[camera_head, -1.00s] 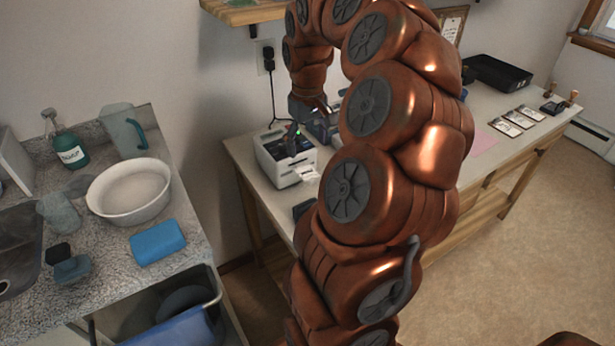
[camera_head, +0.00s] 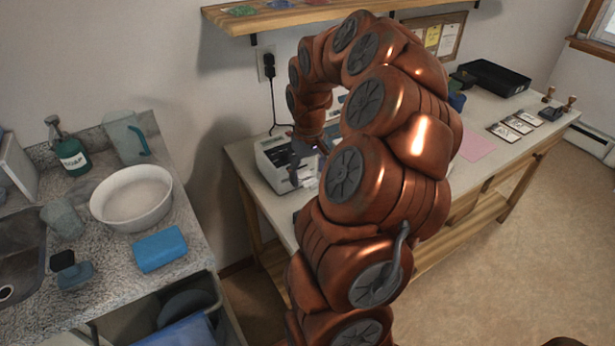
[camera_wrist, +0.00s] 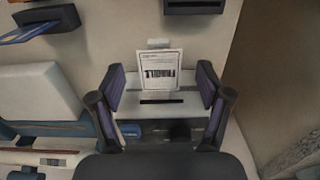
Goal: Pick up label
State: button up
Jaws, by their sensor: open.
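The label (camera_wrist: 160,66) is a white slip with a dark barcode. In the wrist view it shows between the two fingers of my gripper (camera_wrist: 161,78), at the slot of the white label printer (camera_wrist: 142,109). In the head view the printer (camera_head: 268,160) stands at the left end of the long table, and my gripper (camera_head: 308,152) is at its front. My gripper is open, with gaps between the label and both fingers. In the head view my arm and gripper hide most of the label.
The long table (camera_head: 240,155) also holds a pink sheet (camera_head: 478,147), small cards (camera_head: 518,125) and a black tray (camera_head: 496,76). A wooden shelf (camera_head: 300,20) hangs above. The counter at left holds a white bowl (camera_head: 132,197) and a blue sponge (camera_head: 160,248).

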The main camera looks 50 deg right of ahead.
jog(key=shift+f+b, duration=0.25)
jog(key=shift+b, duration=0.15)
dwell(0.5)
jog(key=c, duration=0.8)
